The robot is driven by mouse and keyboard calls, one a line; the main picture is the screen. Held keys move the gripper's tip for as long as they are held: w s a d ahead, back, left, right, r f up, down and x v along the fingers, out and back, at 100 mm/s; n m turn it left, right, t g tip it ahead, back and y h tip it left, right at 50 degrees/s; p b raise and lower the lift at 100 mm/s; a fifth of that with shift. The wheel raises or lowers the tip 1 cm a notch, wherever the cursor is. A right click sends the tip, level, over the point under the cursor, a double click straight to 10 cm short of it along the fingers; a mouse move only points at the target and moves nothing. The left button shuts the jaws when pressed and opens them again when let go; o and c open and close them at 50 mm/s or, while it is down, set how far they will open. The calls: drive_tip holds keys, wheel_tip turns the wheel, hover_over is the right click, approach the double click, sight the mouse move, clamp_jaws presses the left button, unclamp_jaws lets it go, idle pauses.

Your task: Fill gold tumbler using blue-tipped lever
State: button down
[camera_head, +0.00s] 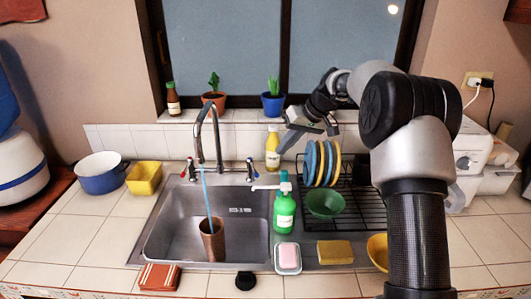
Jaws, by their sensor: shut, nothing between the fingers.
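The gold tumbler (212,241), coppery brown, stands upright in the sink basin (173,238). A thin blue stream (207,197) runs from the spout of the curved faucet (198,137) down into the tumbler's mouth. The blue-tipped lever (250,168) is at the right of the faucet; a red-tipped lever (191,168) is at the left. My gripper (281,151) is shut and empty, raised behind the sink's right side, up and to the right of the blue-tipped lever and apart from it. The water level in the tumbler cannot be made out.
A green soap bottle (284,210) stands right of the basin, near the blue-tipped lever. A yellow bottle (272,149) is close to my gripper. Plates (321,163) and a green bowl (325,203) sit in the drying rack (361,208). Potted plants (273,103) line the sill.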

sight(253, 167)
drive_tip(key=w+a+f+p, duration=0.1)
drive_tip(key=w+a+f, duration=0.2)
drive_tip(key=f, duration=0.2)
drive_tip(key=w+a+f+y+p, duration=0.1)
drive_tip(key=w+a+f, duration=0.2)
drive_tip(key=f, duration=0.3)
drive_tip(key=shift+f, duration=0.3)
